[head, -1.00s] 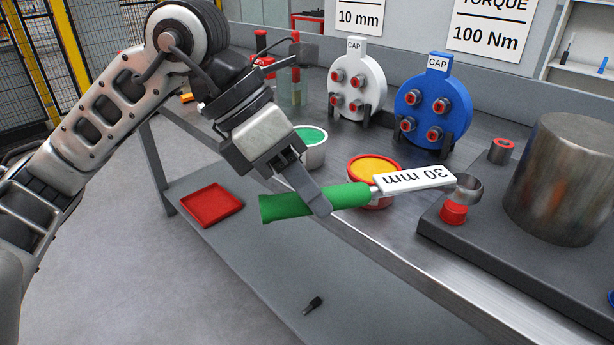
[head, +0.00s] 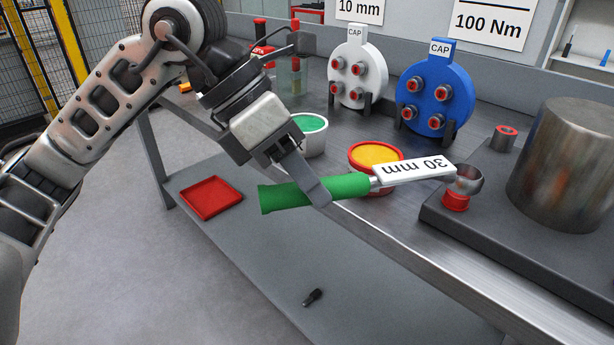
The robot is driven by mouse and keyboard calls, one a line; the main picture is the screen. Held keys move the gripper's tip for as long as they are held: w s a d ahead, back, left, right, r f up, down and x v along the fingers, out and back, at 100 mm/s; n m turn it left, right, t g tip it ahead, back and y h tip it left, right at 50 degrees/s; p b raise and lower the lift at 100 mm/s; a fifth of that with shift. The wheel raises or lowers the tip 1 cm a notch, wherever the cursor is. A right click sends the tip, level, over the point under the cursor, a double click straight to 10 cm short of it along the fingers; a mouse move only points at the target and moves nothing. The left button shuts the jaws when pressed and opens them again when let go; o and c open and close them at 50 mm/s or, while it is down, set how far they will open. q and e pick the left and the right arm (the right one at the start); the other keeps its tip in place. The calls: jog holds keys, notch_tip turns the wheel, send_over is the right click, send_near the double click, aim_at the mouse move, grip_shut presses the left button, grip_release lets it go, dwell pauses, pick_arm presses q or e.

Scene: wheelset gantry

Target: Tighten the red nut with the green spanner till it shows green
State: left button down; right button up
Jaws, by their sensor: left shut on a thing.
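The green spanner has a green handle (head: 315,193), a white label (head: 413,172) reading 30 mm and a grey metal head (head: 466,180). My left gripper (head: 316,190) is shut on the handle and holds the spanner over the bench's front edge, head to the right. The red nut (head: 455,203) sits on a dark block (head: 470,235). The spanner head is just above the nut and overlaps its top in the head view. I cannot tell whether they touch. The nut's visible side is red. My right gripper is not in view.
A large metal cylinder (head: 565,170) stands right of the nut, with a small red-topped part (head: 503,137) behind. Yellow-filled (head: 358,158) and green-filled (head: 316,146) pots, a white cap (head: 340,92) and a blue cap (head: 430,80) stand behind. A red tray (head: 210,198) lies below, left.

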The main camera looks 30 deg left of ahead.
pick_arm(q)
jog(key=shift+f, duration=0.1)
dwell(0.6)
jog(key=shift+f+b, duration=1.15)
jog(key=shift+b, duration=0.1)
jog(key=shift+f, duration=0.1)
dwell(0.4)
jog(key=shift+w+a+m+g, duration=0.25)
jog(key=shift+w+a+m, duration=0.2)
jog(key=shift+w, duration=0.2)
jog(key=shift+w+a+m+g, duration=0.25)
jog(key=shift+w+a+m, duration=0.15)
jog(key=shift+w, duration=0.2)
jog(key=shift+w+a+m, duration=0.25)
jog(key=shift+w+a, duration=0.1)
jog(key=shift+w, duration=0.1)
jog(key=shift+w+p, duration=0.1)
jog(key=shift+p, duration=0.2)
